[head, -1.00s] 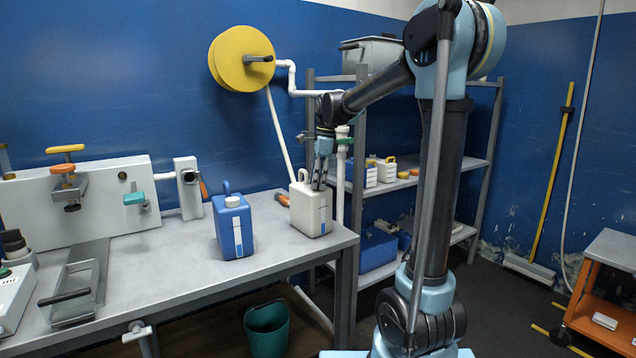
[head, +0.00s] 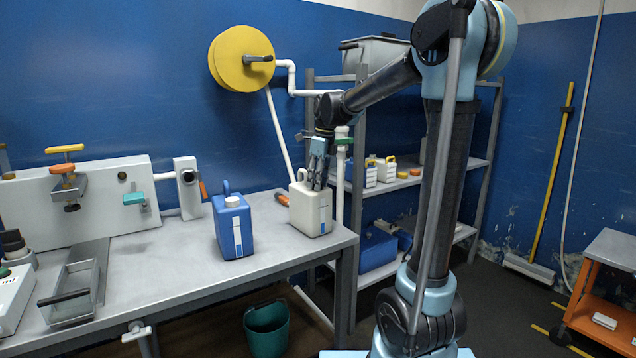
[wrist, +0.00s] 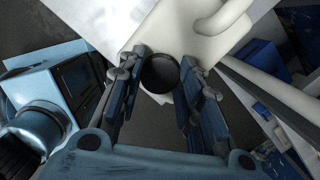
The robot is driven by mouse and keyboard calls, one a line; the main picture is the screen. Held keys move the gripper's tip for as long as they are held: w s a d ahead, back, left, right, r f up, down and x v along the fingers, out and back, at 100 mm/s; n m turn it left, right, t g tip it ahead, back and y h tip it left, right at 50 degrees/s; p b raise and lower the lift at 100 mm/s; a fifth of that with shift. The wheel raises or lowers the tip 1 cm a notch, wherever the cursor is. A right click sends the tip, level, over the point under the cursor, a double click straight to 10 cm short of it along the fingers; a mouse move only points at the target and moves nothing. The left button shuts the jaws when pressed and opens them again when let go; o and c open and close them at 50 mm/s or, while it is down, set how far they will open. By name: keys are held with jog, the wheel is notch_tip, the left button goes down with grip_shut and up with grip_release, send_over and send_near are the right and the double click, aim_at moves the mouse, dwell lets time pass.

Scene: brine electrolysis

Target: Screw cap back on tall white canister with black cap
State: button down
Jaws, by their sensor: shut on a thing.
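The tall white canister (head: 310,209) stands upright at the right end of the grey bench, with a blue-and-white label on its side. In the wrist view its white top (wrist: 192,40) and handle (wrist: 222,18) show beyond the fingers. My gripper (head: 318,184) points down over the canister's top. In the wrist view my gripper (wrist: 160,80) is shut on the round black cap (wrist: 159,73), one finger on each side. The cap is at the canister's neck; whether its thread is engaged cannot be seen.
A blue canister (head: 233,228) with a white cap stands to the left on the bench (head: 170,262). An orange-handled tool (head: 282,199) lies behind. A shelf rack (head: 420,186) stands at right. A green bucket (head: 267,330) is on the floor.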

jog(key=shift+m, duration=0.8)
jog(key=m, duration=0.5)
jog(key=shift+m+t+h, duration=0.3)
jog(key=shift+h, duration=0.1)
jog(key=c, duration=1.1)
grip_release()
jog(key=shift+o, duration=0.2)
jog(key=shift+r, duration=2.25)
